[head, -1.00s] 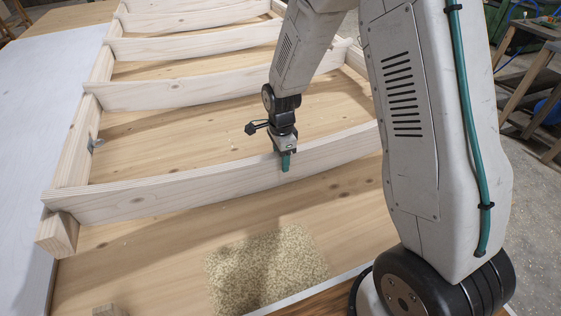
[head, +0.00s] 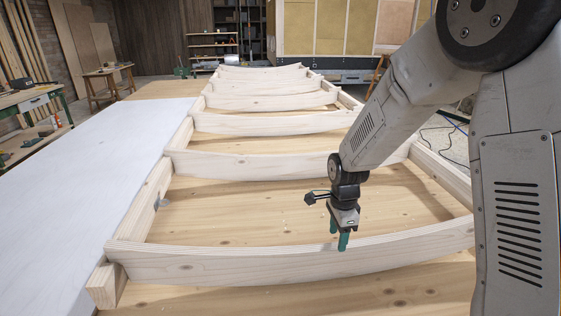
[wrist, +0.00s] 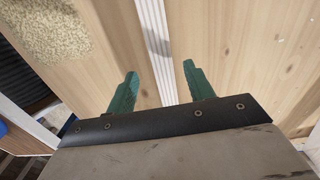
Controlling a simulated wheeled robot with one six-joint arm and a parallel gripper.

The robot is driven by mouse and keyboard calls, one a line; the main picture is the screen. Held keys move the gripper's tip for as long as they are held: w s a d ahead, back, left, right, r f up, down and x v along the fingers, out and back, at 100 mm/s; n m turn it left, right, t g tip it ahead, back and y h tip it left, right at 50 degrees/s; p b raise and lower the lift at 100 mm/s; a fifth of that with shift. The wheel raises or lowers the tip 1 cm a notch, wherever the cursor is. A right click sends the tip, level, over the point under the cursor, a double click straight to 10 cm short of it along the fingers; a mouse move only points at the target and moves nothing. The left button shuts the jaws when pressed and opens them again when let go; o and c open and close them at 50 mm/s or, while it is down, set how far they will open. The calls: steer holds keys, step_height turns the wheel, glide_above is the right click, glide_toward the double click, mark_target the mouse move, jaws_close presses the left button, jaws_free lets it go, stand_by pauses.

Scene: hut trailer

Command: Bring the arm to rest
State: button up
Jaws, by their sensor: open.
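My gripper (head: 338,240) points down over the front curved rib of a pale wooden frame (head: 290,262) in the head view. In the wrist view my gripper (wrist: 160,82) shows two green fingers set apart, with nothing between them but the view of the rib's top edge (wrist: 150,30) below. I cannot tell the exact height of the fingertips above the rib. My arm comes down from the upper right of the head view, bent at the elbow.
Several more ribs (head: 270,122) run back along the wooden deck (head: 250,205). A white panel (head: 90,170) lies at the left. A patch of coarse tan grain (wrist: 45,28) shows in the wrist view. A workbench (head: 30,100) stands far left.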

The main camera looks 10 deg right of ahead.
steer(key=s+d+r+n, duration=0.2)
steer(key=s+r+n, duration=0.7)
steer(key=s+r, duration=0.6)
steer(key=s+r+n, duration=0.3)
steer(key=s+n, duration=0.1)
steer(key=s, duration=0.3)
steer(key=s+d+r+n+t, duration=0.1)
steer(key=s+r+n, duration=0.2)
steer(key=s, duration=0.4)
steer(key=shift+s+r+n, duration=0.4)
steer(key=shift+n, duration=0.4)
